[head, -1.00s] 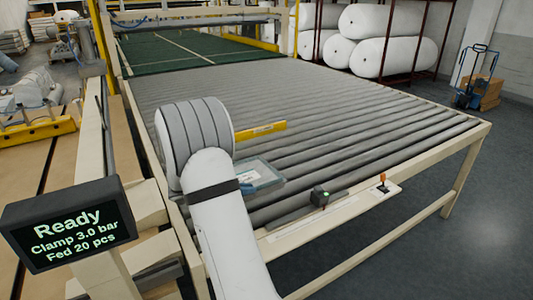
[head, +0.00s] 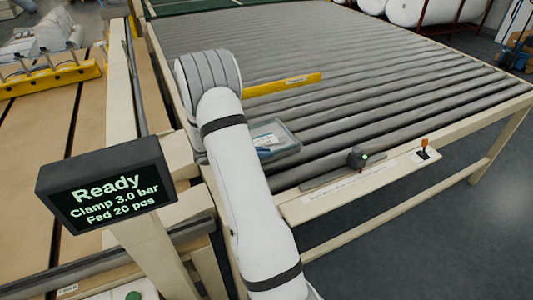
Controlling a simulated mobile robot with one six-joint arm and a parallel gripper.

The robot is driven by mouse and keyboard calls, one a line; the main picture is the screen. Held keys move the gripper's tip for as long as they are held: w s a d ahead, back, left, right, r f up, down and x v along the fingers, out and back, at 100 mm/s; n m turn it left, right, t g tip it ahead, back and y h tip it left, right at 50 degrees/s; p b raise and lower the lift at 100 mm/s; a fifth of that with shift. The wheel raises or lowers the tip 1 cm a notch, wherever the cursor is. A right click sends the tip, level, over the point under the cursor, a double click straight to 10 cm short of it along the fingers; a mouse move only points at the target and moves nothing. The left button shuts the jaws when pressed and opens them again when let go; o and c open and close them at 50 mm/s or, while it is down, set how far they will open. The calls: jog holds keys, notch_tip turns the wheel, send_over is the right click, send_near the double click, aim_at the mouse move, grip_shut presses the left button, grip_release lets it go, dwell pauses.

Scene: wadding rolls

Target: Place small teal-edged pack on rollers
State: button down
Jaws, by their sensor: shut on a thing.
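The small teal-edged pack (head: 274,140) shows just right of my white arm in the head view. It is a flat clear pack with blue and white contents, over the near left part of the roller table (head: 400,110). Its left side is hidden behind my arm. I cannot tell whether it touches the rollers or is held just above them. My gripper is hidden behind the arm, so its fingers and their grip do not show.
A yellow bar (head: 285,84) lies over the rollers beyond the pack. The display (head: 105,190) stands left, reading "Ready". The rollers to the right are clear.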

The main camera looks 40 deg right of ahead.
jog(key=shift+f, duration=0.9)
jog(key=shift+f, duration=0.15)
jog(key=c, duration=1.5)
grip_release()
jog(key=b+v, duration=0.1)
jog(key=v, duration=0.6)
jog(key=shift+w+a+r+b, duration=0.1)
jog(key=shift+a+r+b, duration=0.1)
jog(key=shift+b, duration=0.1)
jog(key=shift+f, duration=0.1)
